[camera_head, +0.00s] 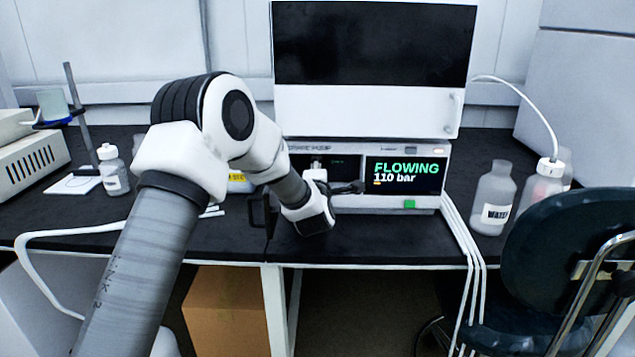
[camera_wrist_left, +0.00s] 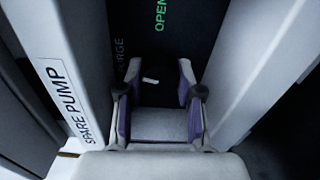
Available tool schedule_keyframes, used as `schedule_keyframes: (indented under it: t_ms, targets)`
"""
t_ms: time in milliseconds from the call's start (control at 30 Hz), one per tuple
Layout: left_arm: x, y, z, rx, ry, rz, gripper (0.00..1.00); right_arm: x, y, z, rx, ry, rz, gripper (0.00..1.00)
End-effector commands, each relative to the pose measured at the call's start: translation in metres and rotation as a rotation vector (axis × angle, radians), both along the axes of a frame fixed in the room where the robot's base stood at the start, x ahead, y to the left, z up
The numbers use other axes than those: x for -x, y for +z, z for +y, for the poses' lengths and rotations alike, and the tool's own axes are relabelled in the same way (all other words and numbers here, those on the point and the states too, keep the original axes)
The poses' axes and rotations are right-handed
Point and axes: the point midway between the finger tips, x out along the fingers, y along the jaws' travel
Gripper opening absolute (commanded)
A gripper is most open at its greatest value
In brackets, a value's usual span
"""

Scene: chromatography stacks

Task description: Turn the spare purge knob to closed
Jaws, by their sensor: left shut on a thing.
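The spare pump (camera_head: 300,147) is the lower unit of the stack in the head view. Its display (camera_head: 405,176) reads "FLOWING 110 bar". My left gripper (camera_head: 347,188) is at the left part of its front panel, and my arm hides part of that panel. In the left wrist view, my left gripper (camera_wrist_left: 157,88) is shut on the dark purge knob (camera_wrist_left: 150,80), with a purple-padded finger on either side. A short white mark shows on the knob, lying nearly across the picture. A green "OPEN" and a dim "PURGE" stand beyond the knob. My right gripper is not in view.
A white unit with a black window (camera_head: 370,110) sits on top of the pump. A water bottle (camera_head: 493,200) and another bottle stand on the right, a small bottle (camera_head: 114,172) on the left. A chair (camera_head: 570,250) is at the front right. White tubes hang over the bench edge.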

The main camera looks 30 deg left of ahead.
Motion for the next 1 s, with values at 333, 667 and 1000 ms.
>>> schedule_keyframes:
  t_ms: [333,667,1000]
  targets:
    - [0.001,-0.005,0.000,0.152,0.001,-0.089,0.01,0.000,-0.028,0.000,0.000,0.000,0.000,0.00]
    - [0.001,-0.004,0.000,0.187,0.000,-0.106,0.01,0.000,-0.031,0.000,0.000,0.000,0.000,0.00]
    - [0.001,-0.004,0.000,0.186,0.001,-0.106,0.61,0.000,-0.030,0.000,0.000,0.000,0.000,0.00]
